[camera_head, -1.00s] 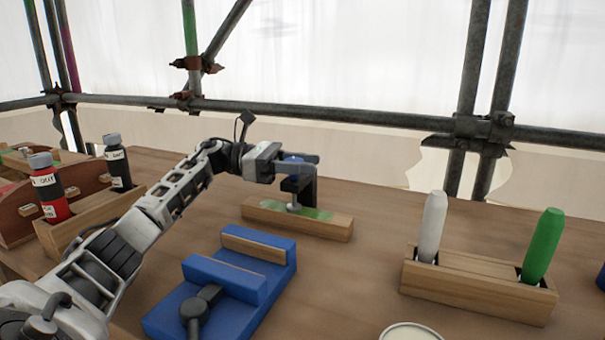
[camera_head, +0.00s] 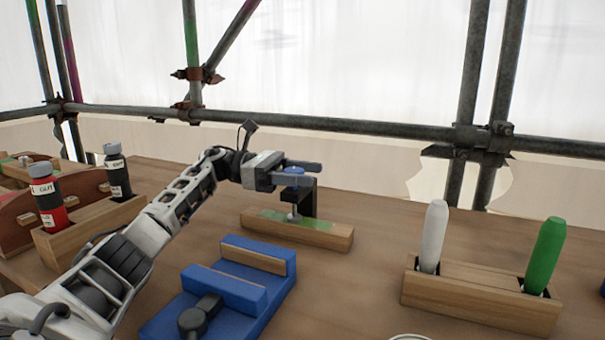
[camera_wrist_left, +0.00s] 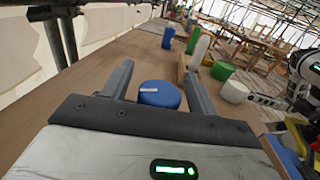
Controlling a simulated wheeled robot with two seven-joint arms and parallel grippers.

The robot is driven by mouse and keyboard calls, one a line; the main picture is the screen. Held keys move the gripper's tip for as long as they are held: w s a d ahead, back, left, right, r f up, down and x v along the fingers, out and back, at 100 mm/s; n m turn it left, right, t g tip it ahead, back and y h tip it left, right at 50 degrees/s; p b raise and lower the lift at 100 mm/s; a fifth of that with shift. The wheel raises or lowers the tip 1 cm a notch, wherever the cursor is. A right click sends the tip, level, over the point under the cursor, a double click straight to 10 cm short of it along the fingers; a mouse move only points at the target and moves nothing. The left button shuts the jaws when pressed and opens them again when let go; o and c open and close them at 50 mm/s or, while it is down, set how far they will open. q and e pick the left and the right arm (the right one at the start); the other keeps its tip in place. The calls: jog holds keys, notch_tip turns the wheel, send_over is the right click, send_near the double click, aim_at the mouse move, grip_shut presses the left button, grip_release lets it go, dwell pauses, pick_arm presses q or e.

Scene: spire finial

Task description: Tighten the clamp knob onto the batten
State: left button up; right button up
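The batten (camera_head: 335,237) is a light wooden bar with a green patch on top, lying at mid-table in the head view. A dark clamp (camera_head: 309,203) stands over it, its screw pad down at the green patch. The round blue clamp knob (camera_head: 292,170) tops the screw; it shows in the left wrist view (camera_wrist_left: 160,95) with a white mark. My left gripper (camera_head: 303,174) has one finger on each side of the knob, with narrow gaps visible in the wrist view (camera_wrist_left: 160,88). What looks like my right gripper (camera_wrist_left: 266,101) is small at the wrist view's right edge.
A blue fixture (camera_head: 212,290) with a dark handle lies in front of the batten. A wooden holder (camera_head: 480,298) with a white and a green stick stands at right. A bottle rack (camera_head: 90,226) is at left. Scaffold pipes (camera_head: 300,121) run behind the table.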

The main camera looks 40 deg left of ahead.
pick_arm(q)
jog(key=v, duration=1.2)
jog(key=shift+b, duration=0.3)
